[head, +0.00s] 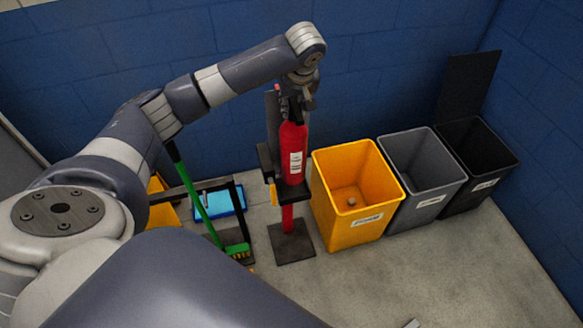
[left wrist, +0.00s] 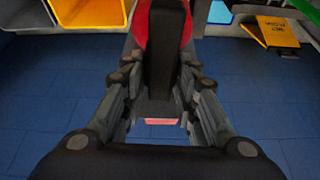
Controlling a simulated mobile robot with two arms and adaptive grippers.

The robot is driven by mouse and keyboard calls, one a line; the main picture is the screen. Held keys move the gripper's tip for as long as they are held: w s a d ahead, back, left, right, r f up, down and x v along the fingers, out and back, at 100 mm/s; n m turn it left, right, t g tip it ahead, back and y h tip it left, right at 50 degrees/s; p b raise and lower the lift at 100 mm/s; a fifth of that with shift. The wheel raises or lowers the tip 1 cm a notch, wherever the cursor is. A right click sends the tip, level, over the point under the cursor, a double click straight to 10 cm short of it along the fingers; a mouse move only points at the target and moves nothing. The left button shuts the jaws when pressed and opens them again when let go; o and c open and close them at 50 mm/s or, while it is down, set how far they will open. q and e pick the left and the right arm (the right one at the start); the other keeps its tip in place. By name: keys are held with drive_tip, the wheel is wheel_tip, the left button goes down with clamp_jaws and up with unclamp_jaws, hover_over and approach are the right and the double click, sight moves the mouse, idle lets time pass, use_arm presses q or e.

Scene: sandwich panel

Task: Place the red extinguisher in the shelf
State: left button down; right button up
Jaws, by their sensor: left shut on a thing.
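The red extinguisher (head: 293,155), with a white label, is upright at the stand in the head view. The stand has a small black shelf (head: 296,193) on a red post above a square dark base. The extinguisher's bottom is at the shelf's level; I cannot tell whether it rests there. My left gripper (head: 293,98) is at its top, partly hidden by my arm. In the left wrist view my left gripper (left wrist: 163,78) has its fingers on both sides of a black part in front of the red body (left wrist: 142,22). My right gripper is not in view.
A yellow bin (head: 355,234), a grey bin (head: 417,203) and a black bin (head: 474,186) with its lid up stand right of the stand. A green broom (head: 195,188) and a blue tray (head: 232,198) are left.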

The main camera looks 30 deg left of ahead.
sight(291, 126)
use_arm(q)
drive_tip(key=shift+w+a+r, duration=0.35)
drive_tip(key=shift+a+r, duration=0.2)
drive_tip(key=shift+r, duration=0.05)
wheel_tip(291, 126, down, 10)
drive_tip(key=shift+w+r+p, duration=0.1)
drive_tip(key=shift+p, duration=0.25)
drive_tip(key=shift+n, duration=0.3)
drive_tip(key=c, duration=1.2)
unclamp_jaws()
drive_tip(key=shift+s+f, duration=0.2)
drive_tip(key=shift+c, duration=0.2)
drive_tip(key=shift+r, duration=0.1)
